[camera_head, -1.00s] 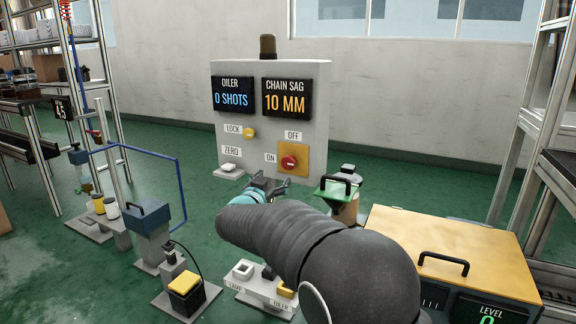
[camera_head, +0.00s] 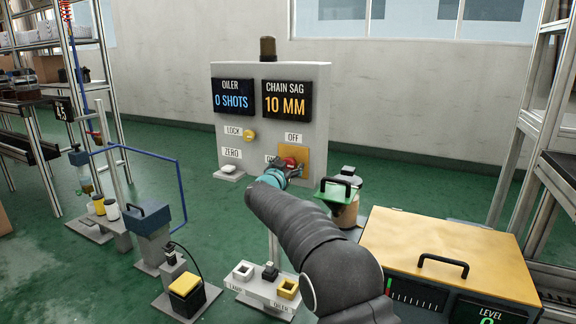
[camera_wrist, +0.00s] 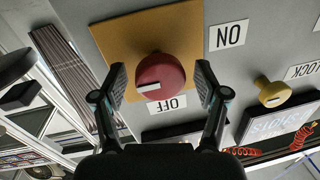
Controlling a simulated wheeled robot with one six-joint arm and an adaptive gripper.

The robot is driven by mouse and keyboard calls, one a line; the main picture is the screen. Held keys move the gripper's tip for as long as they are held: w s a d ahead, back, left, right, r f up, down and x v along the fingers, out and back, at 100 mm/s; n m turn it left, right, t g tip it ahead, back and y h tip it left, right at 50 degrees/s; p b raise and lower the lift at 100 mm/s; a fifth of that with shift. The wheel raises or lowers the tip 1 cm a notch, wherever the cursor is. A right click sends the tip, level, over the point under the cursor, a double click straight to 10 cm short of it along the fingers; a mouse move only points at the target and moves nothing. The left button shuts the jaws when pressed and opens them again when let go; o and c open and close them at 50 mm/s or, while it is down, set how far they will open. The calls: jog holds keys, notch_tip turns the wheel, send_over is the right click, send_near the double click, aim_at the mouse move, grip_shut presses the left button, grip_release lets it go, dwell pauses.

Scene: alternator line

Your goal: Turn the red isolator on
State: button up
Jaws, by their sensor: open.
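The red isolator (camera_head: 290,162) is a round red knob on a yellow plate (camera_head: 304,160) on the grey panel. The ON label (camera_wrist: 229,35) is at the upper right there. My gripper (camera_head: 290,172) is at the knob in the head view. In the wrist view my gripper (camera_wrist: 160,84) is open, with one finger on each side of the knob and small gaps visible. My gripper partly hides the knob and the ON label in the head view.
A yellow lock knob (camera_head: 249,134) and a white zero button (camera_head: 229,168) are on the panel's left side. A yellow-lidded box (camera_head: 440,240) is at the right front.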

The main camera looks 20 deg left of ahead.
jog(key=shift+w, duration=0.15)
jog(key=c, duration=1.2)
jog(key=shift+o, duration=0.2)
